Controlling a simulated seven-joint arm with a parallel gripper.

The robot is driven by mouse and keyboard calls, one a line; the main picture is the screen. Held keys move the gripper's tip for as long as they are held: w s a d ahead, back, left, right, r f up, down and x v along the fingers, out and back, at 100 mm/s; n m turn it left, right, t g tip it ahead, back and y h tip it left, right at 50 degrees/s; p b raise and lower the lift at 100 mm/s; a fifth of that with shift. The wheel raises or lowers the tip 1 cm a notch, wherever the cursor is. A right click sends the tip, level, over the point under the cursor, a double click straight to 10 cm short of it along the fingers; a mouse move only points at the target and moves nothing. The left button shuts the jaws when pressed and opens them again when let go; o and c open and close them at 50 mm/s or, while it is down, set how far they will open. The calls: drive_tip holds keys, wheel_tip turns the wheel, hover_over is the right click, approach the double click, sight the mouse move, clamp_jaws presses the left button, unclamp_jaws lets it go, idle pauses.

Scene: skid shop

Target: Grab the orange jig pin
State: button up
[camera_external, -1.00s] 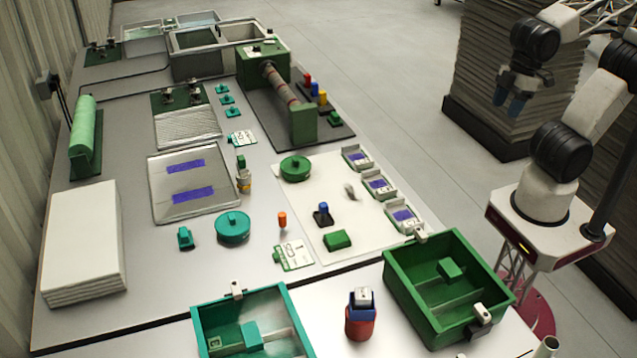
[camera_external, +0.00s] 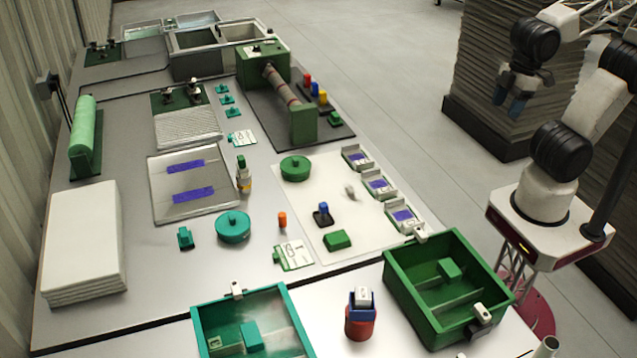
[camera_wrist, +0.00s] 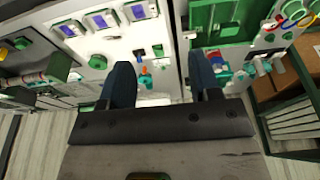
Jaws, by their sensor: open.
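The orange jig pin (camera_external: 282,219) stands upright on the grey table in the external view, left of the white mat and just above a white-and-green card. In the wrist view a small orange spot (camera_wrist: 143,70), which looks like the pin, shows far off between the fingers beside a teal piece. My gripper (camera_external: 509,101) hangs open and empty off to the right of the table, well apart from the pin. In the wrist view its two dark blue fingers (camera_wrist: 160,62) are spread wide with nothing between them.
A teal round piece (camera_external: 233,227) and a small teal block (camera_external: 185,237) stand left of the pin. The white mat (camera_external: 318,242) holds green pieces and a blue-topped black piece. A green bin (camera_external: 398,288) and a teal bin (camera_external: 203,332) stand in front.

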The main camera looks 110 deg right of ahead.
drive_tip(key=shift+w, duration=0.1)
drive_tip(key=w+d+f+m+g+y, duration=0.1)
drive_tip(key=w+d+f+m+y, duration=0.2)
drive_tip(key=w, duration=0.7)
drive_tip(key=w+f+m+y, duration=0.25)
drive_tip(key=w+m, duration=0.25)
drive_tip(key=w, duration=0.6)
drive_tip(key=w+d+f+m+g+y, duration=0.15)
drive_tip(key=w+f+m, duration=0.25)
drive_tip(key=w, duration=0.6)
drive_tip(key=m+t+y, duration=0.5)
drive_tip(key=m+t, duration=0.2)
drive_tip(key=m, duration=0.5)
approach(282, 223)
drive_tip(key=x, duration=0.3)
drive_tip(key=shift+w, duration=0.1)
drive_tip(key=shift+w+a+f+h, duration=0.15)
drive_tip(key=shift+w+a+f, duration=0.15)
drive_tip(key=shift+a, duration=0.15)
drive_tip(key=shift+w+a+f+h, duration=0.2)
drive_tip(key=shift+w+a, duration=0.1)
drive_tip(key=shift+a, duration=0.2)
